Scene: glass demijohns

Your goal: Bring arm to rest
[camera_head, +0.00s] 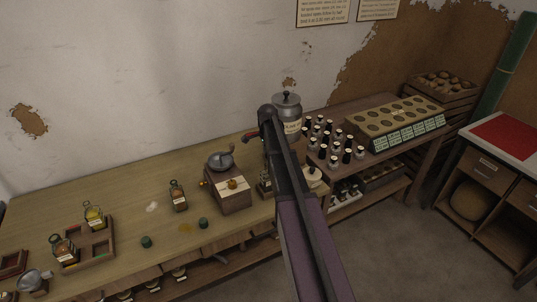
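My arm (296,200) reaches up from the bottom edge over the workbench to a bend near the middle of the picture. I cannot make out my gripper; whatever lies past the bend is hidden behind the arm or too dark to tell from the things there. No grip on any object can be seen. The long wooden workbench (120,205) lies below and to the left of the arm.
A grinder (231,186), an amber bottle (178,196) and a bottle tray (88,246) stand left of my arm. A metal canister (287,115), several dark-capped bottles (335,140) and a holed rack (395,123) stand beyond it. Floor (400,250) is clear at right.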

